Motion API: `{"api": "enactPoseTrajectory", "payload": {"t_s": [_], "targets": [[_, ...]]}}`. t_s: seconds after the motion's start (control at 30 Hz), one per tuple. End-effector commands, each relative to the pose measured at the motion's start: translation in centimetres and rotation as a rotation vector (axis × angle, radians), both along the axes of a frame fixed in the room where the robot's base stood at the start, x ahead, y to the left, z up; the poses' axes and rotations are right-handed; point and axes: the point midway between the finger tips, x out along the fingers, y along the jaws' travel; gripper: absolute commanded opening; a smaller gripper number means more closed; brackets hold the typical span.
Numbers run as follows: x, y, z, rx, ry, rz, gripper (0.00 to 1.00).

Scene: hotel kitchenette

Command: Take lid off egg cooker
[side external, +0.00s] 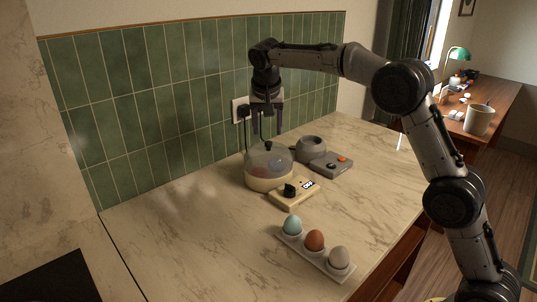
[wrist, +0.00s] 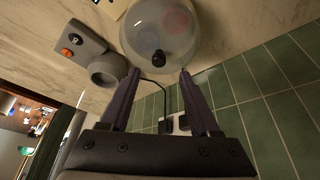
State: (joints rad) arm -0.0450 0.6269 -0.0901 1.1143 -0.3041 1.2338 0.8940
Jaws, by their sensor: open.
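The egg cooker (side external: 262,183) stands on the counter near the tiled wall, a cream base with a clear domed lid (side external: 258,160) on it. A black knob (side external: 268,146) tops the lid. Eggs show dimly through the lid. My gripper (side external: 267,131) is open and empty, pointing down above the lid, apart from the knob. In the wrist view the lid (wrist: 135,30) fills the top middle, and the knob (wrist: 159,59) lies beyond my open fingertips (wrist: 159,72), roughly between them sideways. The cooker's control panel (side external: 293,193) with a black dial is at its front right.
A grey appliance (side external: 330,164) with a round cup-like part stands close to the right of the cooker. A white tray (side external: 318,262) with three eggs lies near the front edge. A wall outlet (side external: 240,108) with a plug and cords is behind. The counter's left part is clear.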

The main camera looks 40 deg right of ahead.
Motion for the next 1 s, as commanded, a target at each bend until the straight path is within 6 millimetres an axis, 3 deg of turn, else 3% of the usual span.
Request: {"api": "enactPoseTrajectory", "payload": {"t_s": [0.43, 0.77, 1.0], "targets": [[1.0, -1.4, -4.6, 0.000, 0.002, -0.002, 0.63], [1.2, -1.5, -5.2, 0.000, -0.002, -0.001, 0.63], [1.2, -1.5, -5.1, 0.000, -0.002, -0.001, 0.20]]}}
